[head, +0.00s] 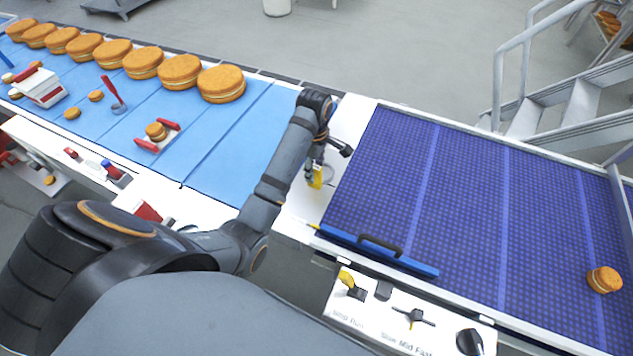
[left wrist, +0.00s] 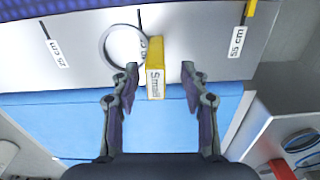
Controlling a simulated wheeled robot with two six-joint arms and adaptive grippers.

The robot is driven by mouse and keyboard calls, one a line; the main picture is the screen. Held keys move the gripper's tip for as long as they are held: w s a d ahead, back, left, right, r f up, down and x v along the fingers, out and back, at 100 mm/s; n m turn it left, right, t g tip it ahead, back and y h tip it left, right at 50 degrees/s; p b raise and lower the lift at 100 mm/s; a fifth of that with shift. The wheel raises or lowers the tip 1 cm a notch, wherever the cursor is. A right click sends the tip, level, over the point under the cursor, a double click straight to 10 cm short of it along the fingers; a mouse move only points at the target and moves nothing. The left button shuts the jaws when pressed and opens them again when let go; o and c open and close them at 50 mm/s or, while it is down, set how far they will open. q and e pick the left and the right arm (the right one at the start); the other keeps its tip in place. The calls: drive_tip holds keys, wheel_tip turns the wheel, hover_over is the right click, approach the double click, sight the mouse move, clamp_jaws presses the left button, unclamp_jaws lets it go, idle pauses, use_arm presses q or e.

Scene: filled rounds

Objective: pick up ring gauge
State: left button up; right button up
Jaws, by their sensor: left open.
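The ring gauge is a thin metal ring with a yellow handle marked "Small" (left wrist: 155,68). It lies on the pale plate between the blue belt and the purple belt. In the head view its yellow handle (head: 316,180) shows partly below my gripper. My left gripper (left wrist: 159,80) is open, with one finger on each side of the handle and a gap on both sides. In the head view the left gripper (head: 322,163) is over the plate, partly hidden by its own wrist. My right gripper is not in view.
Several filled rounds (head: 221,84) line the far side of the blue belt (head: 240,135). A small red-ended holder (head: 158,137) sits on that belt. A blue bar with a black handle (head: 380,248) lies along the purple belt's (head: 450,200) near edge. A control panel (head: 405,318) stands in front.

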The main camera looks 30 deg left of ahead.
use_arm(q)
drive_tip(key=shift+w+f, duration=0.15)
drive_tip(key=shift+f, duration=0.4)
drive_tip(key=shift+f+b, duration=0.8)
drive_tip(key=shift+b, duration=0.2)
drive_tip(key=shift+a+f+p, duration=0.1)
drive_tip(key=shift+f+p, duration=0.2)
drive_tip(key=shift+w+f+p, duration=0.1)
drive_tip(key=shift+f+p, duration=0.2)
drive_tip(key=shift+f, duration=0.85)
clamp_jaws()
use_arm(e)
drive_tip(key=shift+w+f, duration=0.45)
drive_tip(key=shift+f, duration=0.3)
